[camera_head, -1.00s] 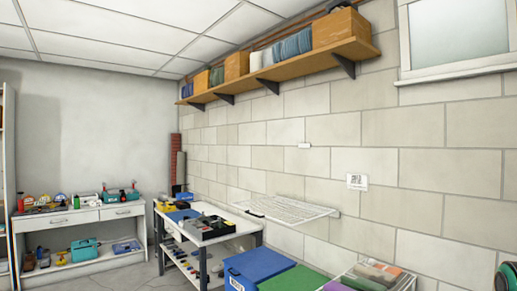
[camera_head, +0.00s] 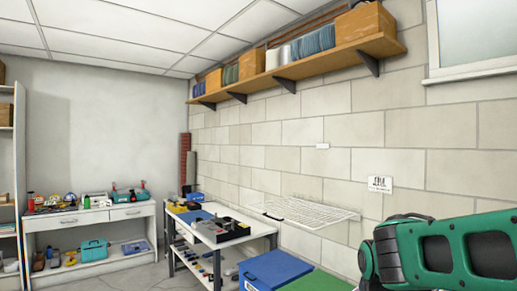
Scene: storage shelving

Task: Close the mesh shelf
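The white wire mesh shelf (camera_head: 303,212) sticks out from the block wall in the middle of the head view. It lies about flat, folded out from the wall, and looks empty. My green and black arm fills the lower right corner, to the right of the shelf in the picture and apart from it. My gripper is outside the frame.
A white table (camera_head: 208,231) with trays and tools stands left of the mesh shelf. A blue bin (camera_head: 272,268) and a green bin (camera_head: 318,282) are below it. A wooden wall shelf (camera_head: 300,68) with boxes runs above. A white bench (camera_head: 85,222) stands at the far left.

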